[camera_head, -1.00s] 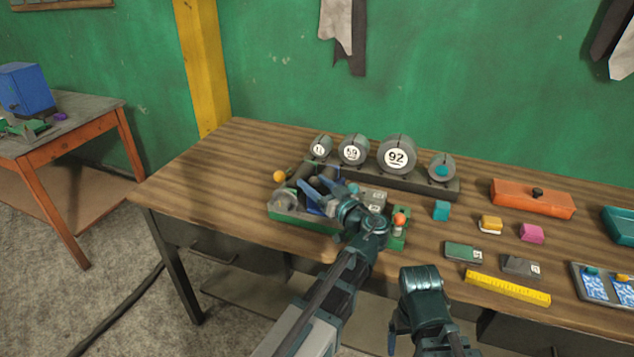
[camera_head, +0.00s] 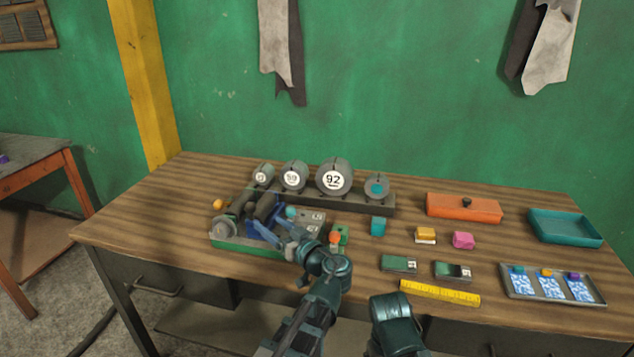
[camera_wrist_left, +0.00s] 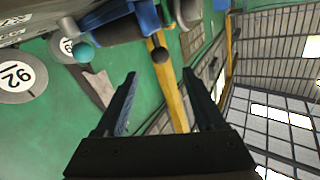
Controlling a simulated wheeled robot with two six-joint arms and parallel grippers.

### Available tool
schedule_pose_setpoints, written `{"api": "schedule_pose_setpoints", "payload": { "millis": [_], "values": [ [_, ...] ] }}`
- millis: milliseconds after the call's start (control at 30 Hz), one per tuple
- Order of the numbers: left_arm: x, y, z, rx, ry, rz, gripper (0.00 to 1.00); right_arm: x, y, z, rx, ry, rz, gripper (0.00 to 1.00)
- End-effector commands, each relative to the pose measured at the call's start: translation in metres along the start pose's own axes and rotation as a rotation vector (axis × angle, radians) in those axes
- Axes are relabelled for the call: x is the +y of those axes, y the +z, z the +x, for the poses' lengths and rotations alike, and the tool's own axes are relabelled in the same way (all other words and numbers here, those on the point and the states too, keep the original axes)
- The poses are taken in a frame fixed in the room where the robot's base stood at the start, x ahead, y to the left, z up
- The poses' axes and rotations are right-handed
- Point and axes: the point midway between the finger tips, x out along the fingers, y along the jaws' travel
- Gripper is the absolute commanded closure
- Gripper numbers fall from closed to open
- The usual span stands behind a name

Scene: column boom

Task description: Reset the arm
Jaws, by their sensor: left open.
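My left arm reaches in from the bottom of the head view. Its gripper (camera_head: 282,235) is in front of a green-based tray (camera_head: 250,247) holding a blue device (camera_head: 262,222) with dark cylinders. In the left wrist view the left gripper (camera_wrist_left: 159,75) has its two dark fingers wide apart with nothing between them. Part of the blue device (camera_wrist_left: 143,17) shows beyond the tips there. A dark teal part of my right arm shows at the bottom of the head view, but its fingers are not seen.
On the wooden table (camera_head: 140,215) a rack holds numbered discs, including 92 (camera_head: 333,178). To the right are an orange lidded box (camera_head: 463,209), a teal tray (camera_head: 564,228), small blocks, a yellow ruler (camera_head: 440,293) and a card tray (camera_head: 590,299). The table's left end is clear.

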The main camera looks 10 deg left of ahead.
Motion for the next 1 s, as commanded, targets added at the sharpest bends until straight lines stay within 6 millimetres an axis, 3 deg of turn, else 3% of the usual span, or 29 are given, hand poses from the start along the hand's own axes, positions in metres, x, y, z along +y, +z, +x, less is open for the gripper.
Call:
{"api": "schedule_pose_setpoints", "payload": {
  "millis": [133,267,400,600,800,1000],
  "values": [
    [-0.006,0.013,-0.008,-0.103,0.001,0.057,0.29,0.001,0.001,-0.010,0.000,0.000,0.000,0.13],
    [-0.014,0.048,-0.033,-0.338,0.043,0.205,0.29,0.003,0.002,-0.028,0.000,0.000,0.000,0.13],
    [-0.018,0.091,-0.082,-0.635,0.184,0.416,0.29,0.004,0.003,-0.047,0.000,0.000,0.000,0.13],
    [-0.022,0.130,-0.174,-0.982,0.529,0.704,0.29,0.007,0.004,-0.070,0.000,0.000,0.000,0.13],
    [-0.027,0.140,-0.247,-1.153,0.861,0.880,0.29,0.008,0.005,-0.083,0.000,0.000,0.001,0.13],
    [-0.029,0.140,-0.275,-1.200,1.003,0.936,0.29,0.008,0.005,-0.086,0.000,0.000,0.001,0.13]
  ]
}}
